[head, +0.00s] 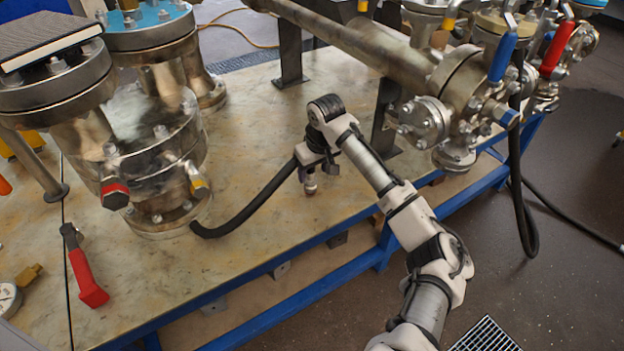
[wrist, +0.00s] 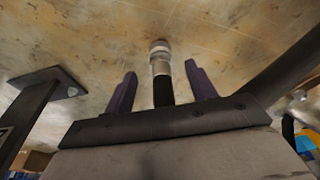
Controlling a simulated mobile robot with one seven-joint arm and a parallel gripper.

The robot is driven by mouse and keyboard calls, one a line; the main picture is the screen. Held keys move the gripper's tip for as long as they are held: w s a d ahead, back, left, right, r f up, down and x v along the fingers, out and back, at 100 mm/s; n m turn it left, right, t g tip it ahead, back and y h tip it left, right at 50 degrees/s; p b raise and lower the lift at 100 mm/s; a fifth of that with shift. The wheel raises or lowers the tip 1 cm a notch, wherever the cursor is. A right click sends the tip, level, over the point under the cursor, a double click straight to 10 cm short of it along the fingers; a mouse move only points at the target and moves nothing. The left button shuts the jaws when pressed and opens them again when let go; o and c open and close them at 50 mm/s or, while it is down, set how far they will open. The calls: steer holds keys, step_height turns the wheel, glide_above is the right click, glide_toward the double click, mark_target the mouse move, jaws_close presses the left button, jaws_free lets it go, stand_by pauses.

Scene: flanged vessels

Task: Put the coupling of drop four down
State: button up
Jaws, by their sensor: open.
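The coupling (head: 310,188) is a small metal end piece on a black hose (head: 245,215), at the front part of the tabletop. In the wrist view the coupling (wrist: 160,57) points away from me, with a black section behind it. My gripper (head: 311,174) is above the table, pointing down. In the wrist view my gripper (wrist: 161,85) has its two dark fingers apart, one on each side of the coupling, with gaps showing on both sides. I cannot tell whether the coupling's tip touches the tabletop.
The stone-like tabletop (head: 260,140) has free room around the coupling. A flanged vessel (head: 150,140) stands at left, with a red-handled valve lever (head: 86,275) near it. A pipe manifold (head: 455,95) on dark supports stands at right. The blue table frame (head: 350,221) marks the front edge.

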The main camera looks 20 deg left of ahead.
steer(key=v, duration=0.6)
steer(key=shift+s+f, duration=0.1)
stand_by(1.2)
